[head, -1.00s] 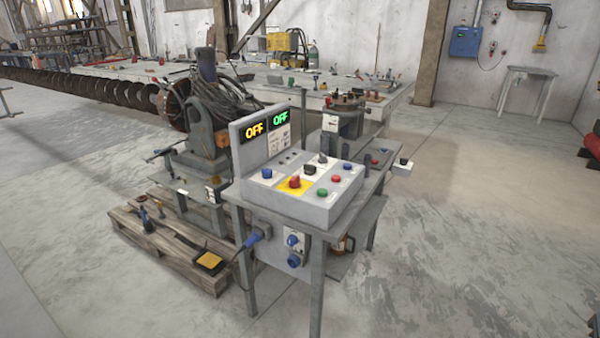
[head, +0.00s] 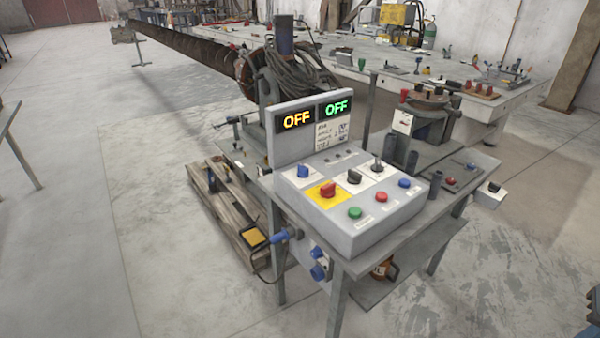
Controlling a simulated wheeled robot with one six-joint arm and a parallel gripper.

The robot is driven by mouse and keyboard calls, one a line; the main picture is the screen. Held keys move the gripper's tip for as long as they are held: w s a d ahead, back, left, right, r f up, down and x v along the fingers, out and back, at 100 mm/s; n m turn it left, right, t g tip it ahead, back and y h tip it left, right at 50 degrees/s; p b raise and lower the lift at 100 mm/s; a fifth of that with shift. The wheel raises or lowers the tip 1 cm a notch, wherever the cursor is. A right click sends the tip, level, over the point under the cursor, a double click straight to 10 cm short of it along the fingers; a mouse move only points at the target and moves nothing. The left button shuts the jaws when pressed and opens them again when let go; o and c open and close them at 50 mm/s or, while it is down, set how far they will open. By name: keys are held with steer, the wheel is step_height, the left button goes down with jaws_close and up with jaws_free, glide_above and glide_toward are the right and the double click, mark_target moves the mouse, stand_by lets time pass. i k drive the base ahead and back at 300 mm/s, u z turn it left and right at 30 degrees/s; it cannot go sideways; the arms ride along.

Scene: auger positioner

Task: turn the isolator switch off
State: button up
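A grey control console (head: 390,222) stands on a metal table. A red knob (head: 327,190) sits on a yellow plate (head: 317,200) on its sloped face and looks like the isolator switch; its label and exact setting are too small to read. A blue knob (head: 303,171), a black knob (head: 354,177) and a dark lever-like switch (head: 377,165) are behind and beside it. Green (head: 355,213), red (head: 381,197) and blue (head: 404,183) buttons line the right side. Two displays read OFF, one amber (head: 297,120) and one green (head: 336,107).
The console's metal table (head: 433,229) has blue sockets (head: 318,271) below its edge. A wooden pallet (head: 228,222) lies on the left. A long workbench (head: 440,82) with tools stands behind. Open floor lies left and at the front right.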

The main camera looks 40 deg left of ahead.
mark_target(328, 190)
steer(key=u, duration=0.95)
steer(key=i, duration=0.85)
steer(key=u, duration=1)
